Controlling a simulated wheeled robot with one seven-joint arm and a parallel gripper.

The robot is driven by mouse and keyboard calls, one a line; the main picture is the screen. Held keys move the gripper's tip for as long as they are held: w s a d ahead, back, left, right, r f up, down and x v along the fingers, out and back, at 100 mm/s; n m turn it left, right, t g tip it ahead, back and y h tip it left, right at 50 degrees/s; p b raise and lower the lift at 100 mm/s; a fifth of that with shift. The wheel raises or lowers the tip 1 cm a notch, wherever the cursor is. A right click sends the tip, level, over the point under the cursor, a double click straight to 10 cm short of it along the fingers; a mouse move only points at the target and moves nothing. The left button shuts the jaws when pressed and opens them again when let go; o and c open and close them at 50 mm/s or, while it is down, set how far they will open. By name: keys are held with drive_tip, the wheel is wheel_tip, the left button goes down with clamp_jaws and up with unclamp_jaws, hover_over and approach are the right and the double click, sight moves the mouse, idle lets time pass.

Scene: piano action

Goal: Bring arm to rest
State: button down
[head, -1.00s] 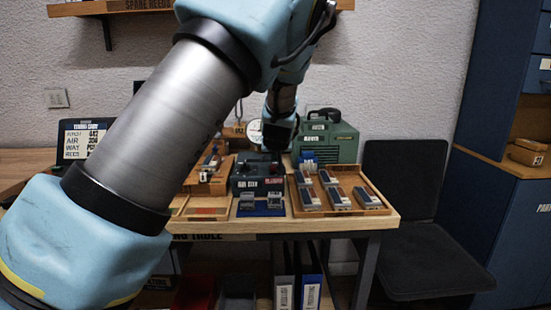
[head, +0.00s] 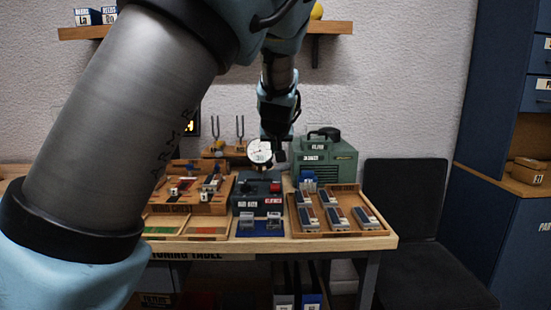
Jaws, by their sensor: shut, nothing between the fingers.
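My arm crosses the left and upper part of the head view, and its end hangs down over the back of the tuning table (head: 345,244). My gripper (head: 279,156) is small and dark there, above the dark tuning box (head: 245,203) and in front of the wall. It is shut, with nothing seen in it. It appears apart from the round white dial gauge (head: 260,151) just to its left, though the depth between them is hard to judge.
A green machine (head: 330,160) stands right of my gripper. A wooden tray (head: 355,231) with several small blocks lies before it. Tuning forks (head: 240,130) stand behind on the left. A wooden shelf (head: 335,27) is above, a dark chair (head: 405,200) at right. Air above the table's right is clear.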

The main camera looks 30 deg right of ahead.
drive_tip(key=shift+s+a+r, duration=0.2)
drive_tip(key=shift+s+r, duration=0.15)
drive_tip(key=shift+r, duration=0.15)
drive_tip(key=a+f+n+g+y, duration=0.1)
drive_tip(key=a+f, duration=0.2)
drive_tip(key=a, duration=0.5)
drive_tip(key=a+f+n+g+y+p, duration=0.1)
drive_tip(key=a+f+g, duration=0.1)
drive_tip(key=a+f, duration=0.35)
drive_tip(key=a+f+n+g+y, duration=0.1)
drive_tip(key=a, duration=0.8)
drive_tip(key=s+a+f+g, duration=0.2)
drive_tip(key=s+a, duration=0.6)
drive_tip(key=a, duration=0.1)
drive_tip(key=s+a+f+g+y+p, duration=0.1)
drive_tip(key=s+a+f, duration=0.1)
drive_tip(key=s+a, duration=0.6)
drive_tip(key=shift+s+a+n+g, duration=0.15)
drive_tip(key=shift+a+n+g, duration=0.25)
drive_tip(key=shift+a, duration=0.6)
